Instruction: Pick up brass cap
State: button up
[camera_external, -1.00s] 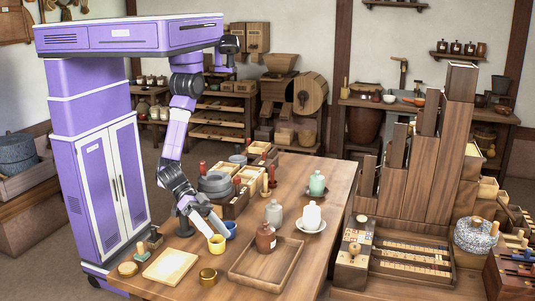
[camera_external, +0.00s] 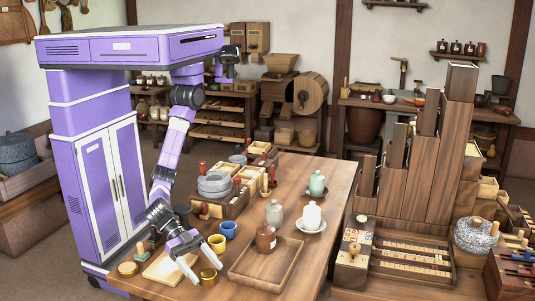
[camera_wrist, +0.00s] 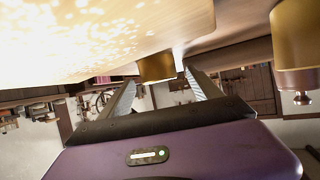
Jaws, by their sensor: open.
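The brass cap (camera_external: 208,277), a short round brass cylinder, stands on the near left part of the wooden table, just right of the pale board. My gripper (camera_external: 199,268) is low over the table at the cap, its jaws open and pointing toward it. In the wrist view, which looks upside down, the cap (camera_wrist: 156,68) shows between the ends of the two open fingers (camera_wrist: 158,80), partly hidden by the pale board's edge. I cannot tell whether a finger touches it.
The pale board (camera_external: 166,268) lies left of the cap. A yellow mug (camera_external: 217,244) and a blue mug (camera_external: 229,230) stand just behind. A brown bottle (camera_external: 265,240) stands in a wooden tray (camera_external: 290,262) to the right. A round wooden lid (camera_external: 128,268) lies at left.

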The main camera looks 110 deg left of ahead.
jog(key=shift+w+f, duration=0.1)
jog(key=shift+w, duration=0.1)
jog(key=c, duration=1.4)
jog(key=shift+c, duration=0.2)
